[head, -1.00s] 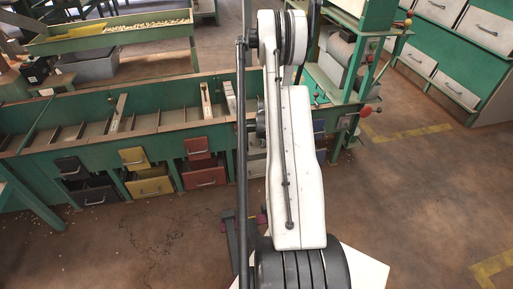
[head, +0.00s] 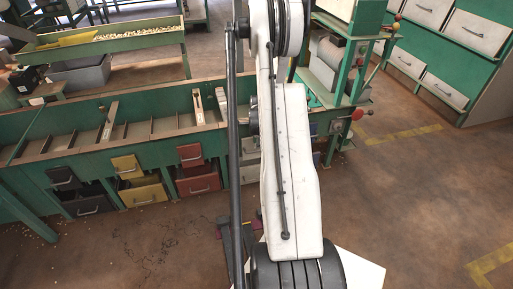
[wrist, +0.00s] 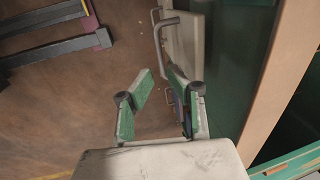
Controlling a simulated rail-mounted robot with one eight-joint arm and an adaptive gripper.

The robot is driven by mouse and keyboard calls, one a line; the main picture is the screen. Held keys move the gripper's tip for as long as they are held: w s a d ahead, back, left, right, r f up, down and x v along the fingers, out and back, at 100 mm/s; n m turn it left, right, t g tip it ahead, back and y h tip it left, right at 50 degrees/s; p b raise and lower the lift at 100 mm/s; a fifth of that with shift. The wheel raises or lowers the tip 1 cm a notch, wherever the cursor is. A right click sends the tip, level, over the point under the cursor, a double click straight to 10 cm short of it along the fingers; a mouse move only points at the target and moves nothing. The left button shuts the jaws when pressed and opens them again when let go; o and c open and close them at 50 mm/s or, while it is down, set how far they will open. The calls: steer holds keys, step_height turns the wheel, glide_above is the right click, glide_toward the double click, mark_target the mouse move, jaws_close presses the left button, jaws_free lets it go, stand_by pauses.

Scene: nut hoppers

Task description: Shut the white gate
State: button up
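The white gate shows in the wrist view as a pale panel (wrist: 186,42) with a grey bar handle (wrist: 158,38), just beyond my fingertips. In the head view a pale panel (head: 249,147), likely the same gate, is mostly hidden behind my arm. My gripper (wrist: 158,80) is open, its two green-padded fingers apart with nothing between them. The handle lies past the fingertips, and I cannot tell whether they touch it. My gripper is hidden behind my arm in the head view.
Black (head: 62,177), yellow (head: 127,166) and red (head: 190,154) gates sit left of it on the green hopper bench (head: 115,143), above matching drawers. A dark bar-like frame (wrist: 55,45) lies at upper left in the wrist view. The brown floor in front is mostly clear.

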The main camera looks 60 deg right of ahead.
step_height(320, 180, up, 7)
steer(key=shift+s+a+f, duration=0.2)
steer(key=shift+s+a, duration=0.25)
